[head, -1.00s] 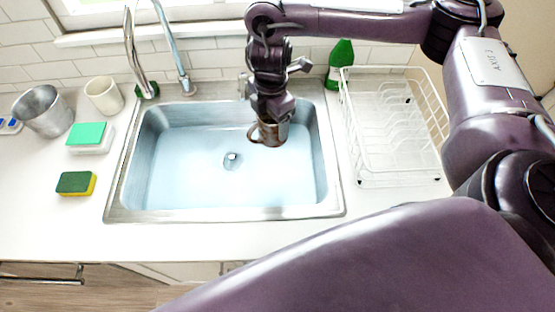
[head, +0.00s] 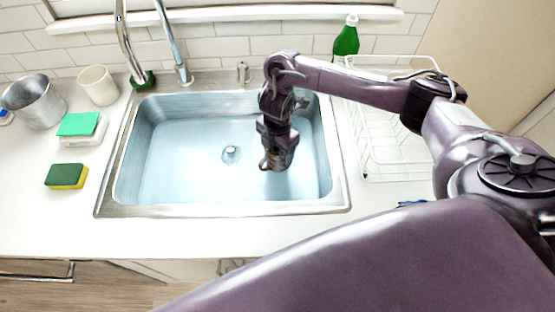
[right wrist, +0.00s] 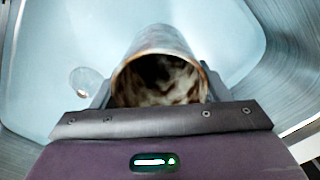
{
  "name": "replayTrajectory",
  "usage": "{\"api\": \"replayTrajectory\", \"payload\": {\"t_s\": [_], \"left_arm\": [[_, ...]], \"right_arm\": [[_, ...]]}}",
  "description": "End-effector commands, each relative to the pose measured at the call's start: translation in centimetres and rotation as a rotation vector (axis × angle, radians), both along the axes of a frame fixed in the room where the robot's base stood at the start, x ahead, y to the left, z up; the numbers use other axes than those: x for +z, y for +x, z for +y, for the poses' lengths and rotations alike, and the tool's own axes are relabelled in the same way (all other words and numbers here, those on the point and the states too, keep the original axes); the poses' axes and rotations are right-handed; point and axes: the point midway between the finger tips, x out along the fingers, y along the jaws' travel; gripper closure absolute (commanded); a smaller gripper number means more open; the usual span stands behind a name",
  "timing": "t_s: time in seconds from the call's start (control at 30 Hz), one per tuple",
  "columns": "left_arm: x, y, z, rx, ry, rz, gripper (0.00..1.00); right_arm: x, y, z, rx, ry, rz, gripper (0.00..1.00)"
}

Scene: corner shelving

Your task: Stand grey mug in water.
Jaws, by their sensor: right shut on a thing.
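The mug (head: 267,164) looks mottled brown-grey and mostly shows below my right gripper (head: 277,158) in the head view. My right gripper is shut on it, down inside the sink basin (head: 128,165), right of the drain. In the right wrist view the mug (right wrist: 158,40) sits between the fingers, its open mouth facing the camera and its inside stained brown and cream. The water (head: 190,170) is pale blue and fills the basin floor. I cannot tell whether the mug's base touches the bottom. My left gripper is out of view.
A faucet (head: 127,50) stands behind the sink. Left are a metal pot (head: 35,103), a cream cup (head: 98,86), a green-topped white block (head: 82,128) and a sponge (head: 66,177). Right are a white dish rack (head: 385,150) and a green bottle (head: 346,40). The basin's left half is clear.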

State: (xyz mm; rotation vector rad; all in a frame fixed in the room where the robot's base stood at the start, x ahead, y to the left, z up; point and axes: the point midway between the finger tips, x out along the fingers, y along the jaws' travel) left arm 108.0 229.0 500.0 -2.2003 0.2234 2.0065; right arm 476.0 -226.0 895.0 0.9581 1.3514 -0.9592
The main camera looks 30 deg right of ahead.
Motion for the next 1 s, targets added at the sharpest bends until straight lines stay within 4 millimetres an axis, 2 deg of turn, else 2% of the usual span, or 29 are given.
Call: {"api": "replayTrajectory", "payload": {"t_s": [0.3,0.77,0.8,0.93,1.0], "left_arm": [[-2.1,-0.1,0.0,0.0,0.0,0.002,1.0],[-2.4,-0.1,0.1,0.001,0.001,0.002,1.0],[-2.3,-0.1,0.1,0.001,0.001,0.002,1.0],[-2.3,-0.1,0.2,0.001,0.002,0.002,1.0],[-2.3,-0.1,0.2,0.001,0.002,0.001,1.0]], "right_arm": [[-3.9,0.0,0.0,-0.003,0.002,0.002,0.63],[-4.5,0.0,0.0,-0.001,-0.001,-0.001,0.63],[-4.5,0.0,-0.1,-0.001,-0.001,0.0,0.27],[-4.5,0.0,0.0,-0.001,0.0,0.0,0.1],[-4.5,0.0,0.0,-0.001,0.0,0.0,0.09]]}}
